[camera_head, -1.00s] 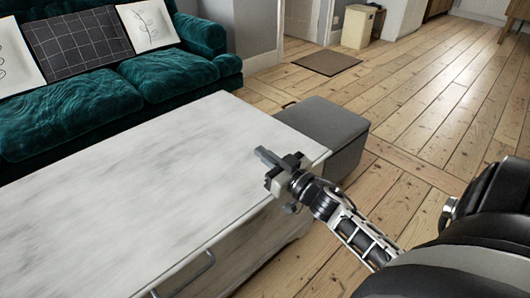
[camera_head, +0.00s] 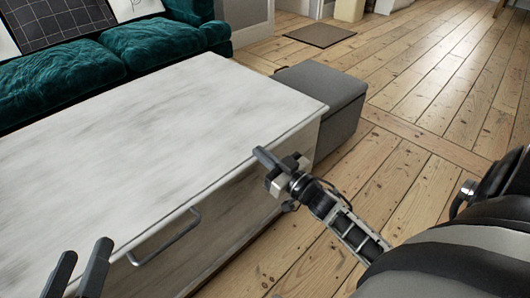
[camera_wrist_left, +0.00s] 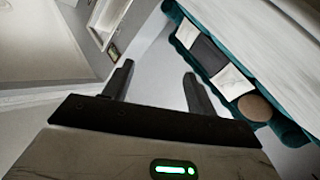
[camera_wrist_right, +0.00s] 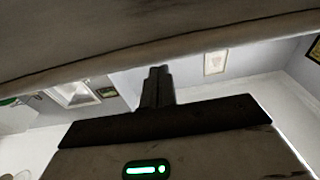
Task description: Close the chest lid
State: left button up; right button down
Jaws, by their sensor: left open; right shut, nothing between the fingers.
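The chest (camera_head: 150,140) is a large pale, marble-like box, and its top looks flat and level. A bar handle (camera_head: 165,238) is on its front. I cannot tell whether a gap remains under the lid. My right gripper (camera_head: 263,157) is shut and empty at the chest's front edge, near the right corner. In the right wrist view its closed fingers (camera_wrist_right: 157,85) point towards a dark surface overhead. My left gripper (camera_head: 82,265) is open and empty at the bottom left, in front of the chest and left of the handle. Its spread fingers show in the left wrist view (camera_wrist_left: 158,88).
A grey lidded box (camera_head: 325,90) stands close against the chest's far right end. A green sofa (camera_head: 150,45) with cushions is behind the chest. The wooden floor (camera_head: 430,100) to the right is clear, with a brown mat (camera_head: 320,35) further back.

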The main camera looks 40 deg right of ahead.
jog(key=shift+s+f+g, duration=0.2)
jog(key=shift+f, duration=0.45)
jog(key=shift+s+f+g, duration=0.15)
jog(key=shift+f+g, duration=0.05)
jog(key=shift+f, duration=0.4)
notch_tip(320, 180, up, 7)
jog(key=p, duration=0.7)
pick_arm(q)
jog(key=f+m+g+y, duration=0.1)
jog(key=a+f+g+y, duration=0.1)
jog(key=shift+s+f+m, duration=0.2)
jog(key=shift+f+m, duration=0.1)
jog(key=shift+m, duration=0.1)
pick_arm(e)
jog(key=s+d+f, duration=0.1)
jog(key=s+f, duration=0.3)
jog(key=s, duration=0.4)
jog(key=shift+s+d+t, duration=0.25)
jog(key=shift+s+t, duration=0.1)
jog(key=shift+t, duration=0.05)
jog(key=shift+r, duration=0.1)
